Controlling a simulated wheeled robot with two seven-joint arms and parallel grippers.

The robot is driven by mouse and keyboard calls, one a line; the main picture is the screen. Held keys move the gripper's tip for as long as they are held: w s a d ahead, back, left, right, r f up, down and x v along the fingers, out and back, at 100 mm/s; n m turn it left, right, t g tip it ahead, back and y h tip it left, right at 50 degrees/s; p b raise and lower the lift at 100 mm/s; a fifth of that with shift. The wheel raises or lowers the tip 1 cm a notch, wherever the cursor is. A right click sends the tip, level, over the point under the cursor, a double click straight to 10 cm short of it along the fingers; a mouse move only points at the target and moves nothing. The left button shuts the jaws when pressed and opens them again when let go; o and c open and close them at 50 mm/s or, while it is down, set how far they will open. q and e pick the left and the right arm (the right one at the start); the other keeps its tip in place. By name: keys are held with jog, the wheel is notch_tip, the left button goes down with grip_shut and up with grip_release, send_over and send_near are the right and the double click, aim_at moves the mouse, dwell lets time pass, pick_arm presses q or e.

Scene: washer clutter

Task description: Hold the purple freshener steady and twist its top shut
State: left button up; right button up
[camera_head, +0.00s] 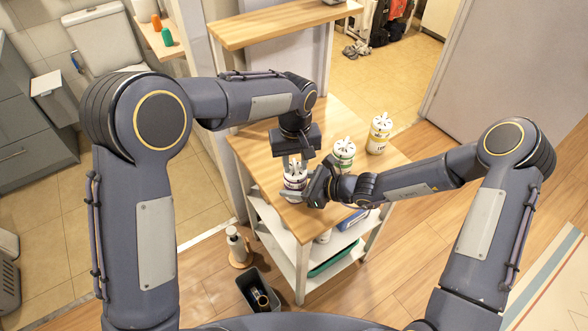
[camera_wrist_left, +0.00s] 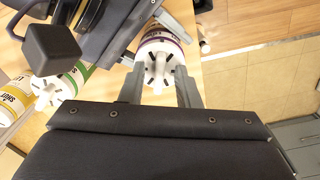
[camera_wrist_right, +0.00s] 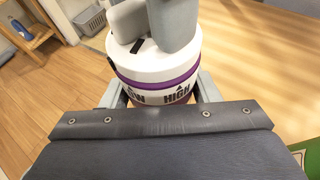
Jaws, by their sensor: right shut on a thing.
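The purple freshener (camera_head: 296,181) stands upright near the wooden table's front edge. It is white with a purple band and a white finned top. My right gripper (camera_head: 309,191) is shut on its body from the side; the right wrist view shows the body (camera_wrist_right: 160,92) between the fingers, with "HIGH" lettering. My left gripper (camera_head: 293,163) points down over the top. In the left wrist view its open fingers (camera_wrist_left: 160,92) stand on either side of the top (camera_wrist_left: 158,70), with a small gap visible. Part of the body is hidden by my right gripper.
A green freshener (camera_head: 344,152) and a yellow one (camera_head: 379,134) stand further back on the table (camera_head: 262,150). A raised wooden shelf (camera_head: 270,26) is behind. A dark bin (camera_head: 258,290) and a soap bottle (camera_head: 238,245) are on the floor in front.

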aim_at(295, 164)
pick_arm(q)
jog(key=shift+s+a+f, duration=0.1)
jog(key=shift+a+f, duration=0.25)
jog(key=shift+f, duration=0.5)
jog(key=shift+c, duration=1)
pick_arm(e)
jog(key=shift+s+f, duration=0.15)
jog(key=shift+s, duration=0.1)
jog(key=shift+a, duration=0.1)
pick_arm(q)
jog(key=m, duration=0.3)
jog(key=shift+m, duration=0.4)
jog(key=shift+c, duration=0.2)
jog(key=m, duration=0.3)
jog(key=shift+m, duration=0.3)
jog(key=o, duration=0.4)
jog(key=shift+c, duration=0.2)
jog(key=shift+d+r, duration=0.15)
jog(key=shift+r, duration=0.5)
jog(key=shift+d+r, duration=0.15)
jog(key=shift+r, duration=0.5)
pick_arm(e)
jog(key=shift+w, duration=0.15)
pick_arm(q)
jog(key=shift+r, duration=2)
pick_arm(e)
jog(key=shift+d+f, duration=0.15)
jog(key=shift+d, duration=0.05)
